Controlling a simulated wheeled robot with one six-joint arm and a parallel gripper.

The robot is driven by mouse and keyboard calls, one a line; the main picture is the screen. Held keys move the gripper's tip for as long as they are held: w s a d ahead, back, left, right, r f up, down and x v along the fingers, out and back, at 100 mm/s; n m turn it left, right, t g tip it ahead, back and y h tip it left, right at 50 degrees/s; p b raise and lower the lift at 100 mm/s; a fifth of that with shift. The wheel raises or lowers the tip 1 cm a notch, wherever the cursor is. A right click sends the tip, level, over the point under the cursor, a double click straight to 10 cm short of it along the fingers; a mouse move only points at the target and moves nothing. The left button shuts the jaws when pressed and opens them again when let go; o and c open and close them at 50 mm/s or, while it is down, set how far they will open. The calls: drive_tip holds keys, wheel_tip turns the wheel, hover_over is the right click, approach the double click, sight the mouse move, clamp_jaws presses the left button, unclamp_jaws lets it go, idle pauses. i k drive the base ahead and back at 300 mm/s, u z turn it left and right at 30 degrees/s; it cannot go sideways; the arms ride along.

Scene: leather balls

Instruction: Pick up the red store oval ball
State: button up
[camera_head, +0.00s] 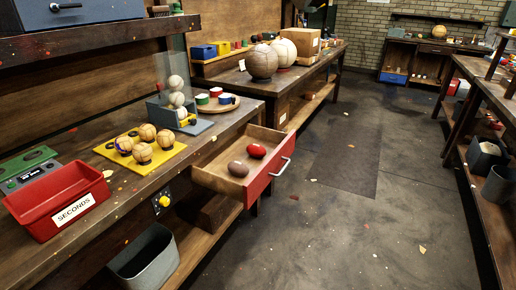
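A small red oval ball (256,151) lies in an open drawer (211,171) that juts out from under the workbench. A darker brown-red oval ball (238,169) lies in the same drawer, nearer to me and a little to the left. The two balls look apart. The drawer has a red front (262,183) with a pale metal handle (280,167). My gripper is not in view.
A red bin labelled SECONDS (62,199) and a yellow mat (128,156) with several tan balls stand on the bench. A grey bin (146,260) stands below. The floor (350,220) right of the drawer is mostly clear.

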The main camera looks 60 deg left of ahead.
sight(256, 150)
drive_tip(key=u, duration=0.3)
drive_tip(key=i, duration=1.9)
drive_tip(key=u, duration=1.3)
drive_tip(key=i, duration=1)
drive_tip(key=u, duration=1.45)
drive_tip(key=i, duration=0.4)
drive_tip(key=u, duration=0.3)
